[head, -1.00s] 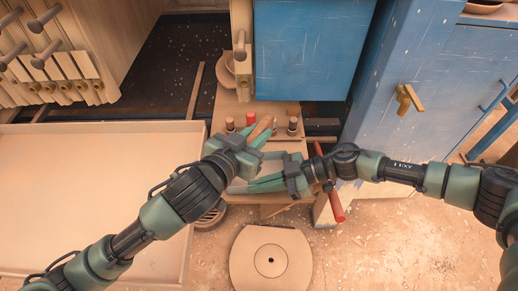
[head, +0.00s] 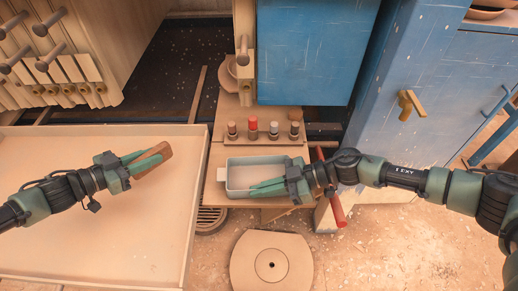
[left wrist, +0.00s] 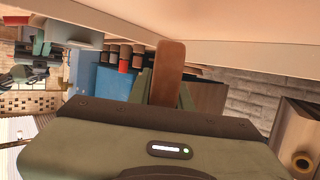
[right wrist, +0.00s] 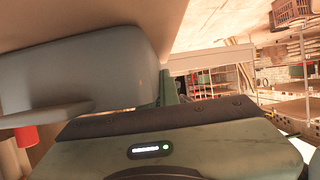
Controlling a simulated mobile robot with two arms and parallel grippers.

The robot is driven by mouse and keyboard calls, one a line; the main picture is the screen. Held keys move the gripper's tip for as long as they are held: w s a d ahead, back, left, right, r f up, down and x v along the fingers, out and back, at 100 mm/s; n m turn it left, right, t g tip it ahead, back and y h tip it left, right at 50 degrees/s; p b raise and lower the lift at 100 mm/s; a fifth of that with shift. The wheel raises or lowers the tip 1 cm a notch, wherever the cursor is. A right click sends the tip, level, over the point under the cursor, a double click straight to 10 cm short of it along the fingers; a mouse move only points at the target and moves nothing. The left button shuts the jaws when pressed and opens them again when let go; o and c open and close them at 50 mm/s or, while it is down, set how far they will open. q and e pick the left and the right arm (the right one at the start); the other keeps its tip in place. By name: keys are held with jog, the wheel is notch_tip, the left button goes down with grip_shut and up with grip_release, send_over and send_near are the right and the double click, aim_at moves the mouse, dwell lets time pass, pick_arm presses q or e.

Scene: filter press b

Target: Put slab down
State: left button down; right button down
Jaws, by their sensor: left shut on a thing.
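The slab is a small brown block (head: 161,157) in the head view, at the left. My left gripper (head: 142,163) is shut on it and holds it over the wide pale tray (head: 100,240). In the left wrist view the slab (left wrist: 170,70) sticks out upright between the fingers, and a pale surface lies close to its far end. Whether the slab touches the tray is unclear. My right gripper (head: 266,187) is at a grey-green bin (head: 236,163) on the wooden bench. Its fingers reach over the bin. The bin (right wrist: 90,65) fills the left of the right wrist view; the grip is unclear.
Several small bottles, one with a red cap (head: 252,124), stand in a row behind the bin. A blue cabinet (head: 305,50) is above them. A round wooden stool (head: 271,262) stands on the floor in front. The tray's surface is largely bare.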

pick_arm(q)
jog(key=shift+s+a, duration=0.25)
jog(key=shift+a, duration=0.6)
send_over(232, 112)
jog(key=s, duration=0.5)
jog(key=shift+s+d+f, duration=0.1)
jog(key=shift+d, duration=0.25)
jog(key=shift+f, duration=1.75)
jog(key=shift+f, duration=0.1)
jog(key=c, duration=1.3)
grip_release()
